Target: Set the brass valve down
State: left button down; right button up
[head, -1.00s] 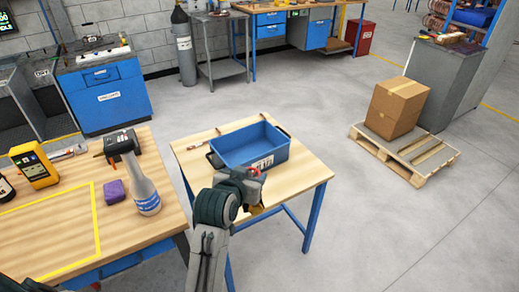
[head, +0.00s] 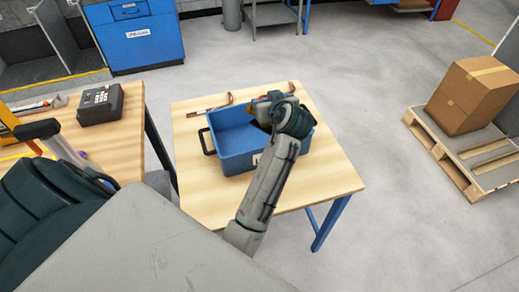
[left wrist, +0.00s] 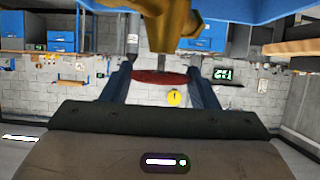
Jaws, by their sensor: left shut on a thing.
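My left gripper (head: 263,108) is over the right part of the blue bin (head: 232,161) on the small wooden table. In the left wrist view it is shut on the brass valve (left wrist: 168,28), with the valve's red handle (left wrist: 158,77) between the fingers. The blue bin's wall (left wrist: 240,11) shows close beside the valve at the top of that view. In the head view the valve is mostly hidden by the gripper, and I cannot tell whether it touches the bin floor. My right gripper is not in view.
The small table (head: 335,178) has bare wood around the bin. A thin copper tube (head: 210,107) lies behind the bin. A larger workbench (head: 122,140) with a dark keypad device (head: 100,104) stands at left. A cardboard box (head: 474,95) sits on a pallet at right.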

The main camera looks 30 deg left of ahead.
pick_arm(q)
jog(key=shift+a+f+n+g+y+b, duration=0.2)
jog(key=shift+a+n+g+y+b, duration=0.35)
jog(key=shift+a+n+g, duration=0.45)
jog(key=shift+a+f+n, duration=0.25)
jog(key=shift+n, duration=0.05)
jog(key=shift+g, duration=0.3)
notch_tip(320, 180, down, 5)
jog(key=shift+s+f+p, duration=0.1)
jog(key=shift+f+p, duration=0.1)
jog(key=shift+p, duration=0.3)
notch_tip(320, 180, down, 3)
jog(key=shift+f, duration=0.5)
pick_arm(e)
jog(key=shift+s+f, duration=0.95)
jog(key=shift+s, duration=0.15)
pick_arm(q)
jog(key=c, duration=0.5)
grip_release()
jog(key=shift+p, duration=0.3)
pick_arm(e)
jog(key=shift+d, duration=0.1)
